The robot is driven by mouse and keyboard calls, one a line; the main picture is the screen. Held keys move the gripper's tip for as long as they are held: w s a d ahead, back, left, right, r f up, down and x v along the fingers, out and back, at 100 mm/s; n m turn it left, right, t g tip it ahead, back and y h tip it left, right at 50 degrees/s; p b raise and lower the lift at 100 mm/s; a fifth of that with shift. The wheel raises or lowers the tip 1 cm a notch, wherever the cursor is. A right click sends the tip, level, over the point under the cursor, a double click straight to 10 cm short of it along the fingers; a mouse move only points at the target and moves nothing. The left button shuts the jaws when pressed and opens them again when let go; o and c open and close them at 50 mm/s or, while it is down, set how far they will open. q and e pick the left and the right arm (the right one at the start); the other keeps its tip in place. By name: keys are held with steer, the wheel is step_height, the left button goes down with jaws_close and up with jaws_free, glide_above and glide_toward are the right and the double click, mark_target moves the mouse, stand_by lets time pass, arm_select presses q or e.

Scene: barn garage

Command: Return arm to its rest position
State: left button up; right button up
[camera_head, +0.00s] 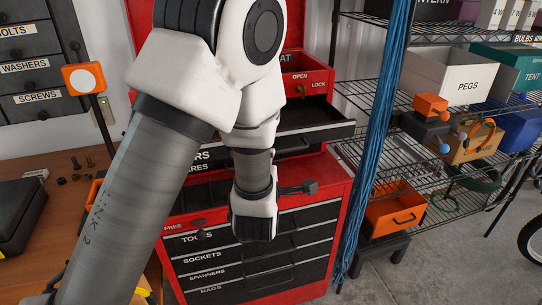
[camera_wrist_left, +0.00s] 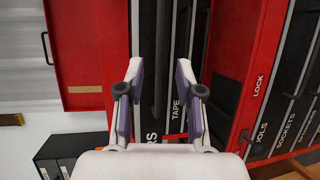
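My left arm crosses the middle of the head view, raised and bent in front of the red tool chest (camera_head: 345,200). Its gripper cannot be made out in the head view. In the left wrist view my left gripper (camera_wrist_left: 159,68) is open, with nothing between its fingers. It faces dark drawer fronts of the red chest (camera_wrist_left: 232,45), one labelled TAPE. Whether the fingertips touch a drawer cannot be told. My right gripper is in neither view.
An upper drawer (camera_head: 315,133) of the chest stands pulled out. A blue cable bundle (camera_head: 385,130) hangs beside it. Wire shelves (camera_head: 440,90) with boxes are on the right. A wooden bench (camera_head: 60,225) with a black case (camera_head: 18,212) is on the left. Grey floor shows lower right.

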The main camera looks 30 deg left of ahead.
arm_select(q)
steer(key=shift+s+d+r, duration=0.1)
steer(key=shift+s+d, duration=0.15)
steer(key=shift+s, duration=0.25)
steer(key=shift+a, duration=0.1)
steer(key=s+d+f+m+g+h, duration=0.1)
steer(key=s+f+m+g, duration=0.3)
steer(key=f, duration=0.6)
steer(key=s+f+m+g+h, duration=0.1)
steer(key=s+f+g+h, duration=0.1)
steer(key=s+f, duration=0.6)
steer(key=s+d+f+m+g+h, duration=0.1)
steer(key=s+f+m+g, duration=0.15)
steer(key=f, duration=0.95)
steer(key=s+d+f+m+g+h, duration=0.1)
steer(key=s+d+f+m+g, duration=0.1)
steer(key=s+m, duration=0.4)
steer(key=s+d+f+m+g+h, duration=0.2)
steer(key=s+d+f+m+g, duration=0.1)
steer(key=s+m, duration=0.4)
steer(key=f+m, duration=0.1)
steer(key=m, duration=0.2)
steer(key=shift+s+d+f+g, duration=0.15)
steer(key=shift+s+f+g, duration=0.1)
steer(key=shift+g, duration=0.1)
